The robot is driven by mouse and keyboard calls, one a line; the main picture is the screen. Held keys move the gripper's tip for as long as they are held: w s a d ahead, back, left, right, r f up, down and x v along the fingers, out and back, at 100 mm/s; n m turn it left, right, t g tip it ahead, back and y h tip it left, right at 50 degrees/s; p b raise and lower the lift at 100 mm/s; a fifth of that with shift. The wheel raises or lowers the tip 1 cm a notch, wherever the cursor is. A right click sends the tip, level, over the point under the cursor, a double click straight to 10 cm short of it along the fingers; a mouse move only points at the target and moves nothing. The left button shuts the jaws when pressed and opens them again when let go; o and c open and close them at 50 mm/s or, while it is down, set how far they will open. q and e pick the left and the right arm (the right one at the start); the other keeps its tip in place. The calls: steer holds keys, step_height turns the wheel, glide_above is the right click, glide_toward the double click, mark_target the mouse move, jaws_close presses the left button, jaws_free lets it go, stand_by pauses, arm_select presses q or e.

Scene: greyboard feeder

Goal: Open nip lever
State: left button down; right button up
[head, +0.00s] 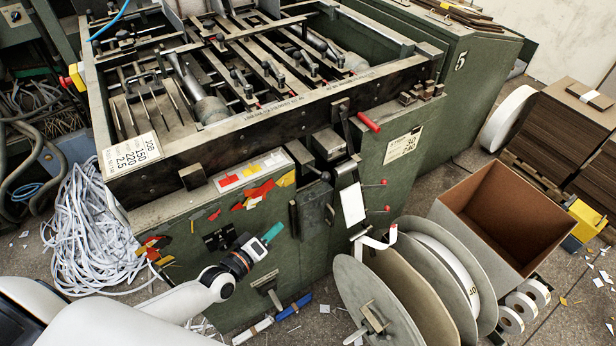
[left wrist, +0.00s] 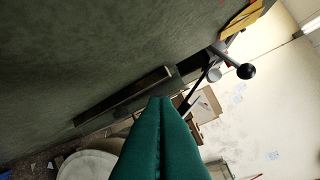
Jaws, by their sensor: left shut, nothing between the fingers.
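My left gripper (head: 272,233) has green fingers and is in front of the green machine's front panel, apart from any lever. The fingers (left wrist: 161,125) are shut together and empty in the left wrist view. In that view a dark lever with a black ball knob (left wrist: 245,71) sticks out from the machine, ahead and to the right of the fingertips. I cannot tell which is the nip lever. My right gripper is not in view.
The green machine (head: 228,292) fills the middle. Large grey reels (head: 378,305) stand at its front right, beside an open brown box (head: 515,205). A white strip pile (head: 85,235) lies at left. Colored tags (head: 252,180) lie on the machine ledge.

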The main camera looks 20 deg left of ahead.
arm_select(q)
step_height(320, 180, up, 10)
steer(key=d+n+t+h, duration=0.1)
steer(key=d+n+t, duration=0.1)
steer(key=n, duration=0.1)
steer(key=shift+w+d+r, duration=0.15)
steer(key=shift+w+r, duration=0.1)
steer(key=shift+w, duration=0.2)
steer(key=p, duration=0.1)
glide_toward(316, 171)
steer(key=w+d, duration=0.1)
steer(key=w+r, duration=0.1)
steer(key=w, duration=0.1)
steer(key=w+d, duration=0.1)
steer(key=w, duration=0.1)
steer(key=shift+d+r, duration=0.3)
steer(key=shift+d, duration=0.05)
steer(key=shift+d+f+m+t+h+b, duration=0.1)
steer(key=shift+f+m+t+h+b, duration=0.2)
steer(key=shift+m+h+b, duration=0.15)
steer(key=shift+f, duration=0.1)
